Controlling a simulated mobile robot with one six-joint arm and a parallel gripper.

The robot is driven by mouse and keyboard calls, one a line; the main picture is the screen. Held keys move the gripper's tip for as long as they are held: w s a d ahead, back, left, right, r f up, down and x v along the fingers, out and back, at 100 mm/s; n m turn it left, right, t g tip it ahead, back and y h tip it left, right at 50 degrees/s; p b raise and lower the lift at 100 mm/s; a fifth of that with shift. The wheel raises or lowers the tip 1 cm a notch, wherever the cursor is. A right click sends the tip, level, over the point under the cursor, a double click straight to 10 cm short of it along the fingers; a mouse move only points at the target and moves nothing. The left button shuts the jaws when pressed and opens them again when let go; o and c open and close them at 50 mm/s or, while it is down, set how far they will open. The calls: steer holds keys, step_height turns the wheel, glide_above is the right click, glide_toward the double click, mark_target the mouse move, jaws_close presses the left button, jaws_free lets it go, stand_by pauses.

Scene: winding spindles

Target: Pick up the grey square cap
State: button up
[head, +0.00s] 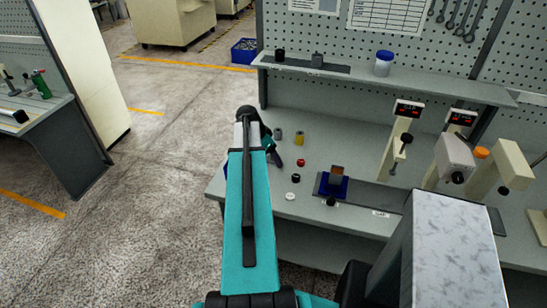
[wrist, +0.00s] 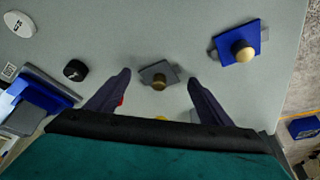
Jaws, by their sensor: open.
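The grey square cap (wrist: 158,76) shows in the wrist view as a small dark grey plate with a brass-coloured round knob. It lies on the pale grey bench top between my two open fingers, just beyond the line of their tips. My gripper (wrist: 160,80) is open and holds nothing; its fingers stand to the left and right of the cap, apart from it. In the head view my gripper (head: 273,150) is over the left end of the bench, partly behind my arm. I cannot pick out the cap in that view.
A blue square cap (wrist: 236,46) with a similar knob lies right of the grey one. A black cap (wrist: 75,70), white disc (wrist: 18,24) and blue holder (wrist: 40,97) are to the left. A yellow piece (head: 299,138) and red cap (head: 300,162) stand near my gripper.

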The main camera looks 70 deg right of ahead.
stand_by(0.5)
steer(key=c, duration=1.3)
steer(key=shift+o, duration=0.2)
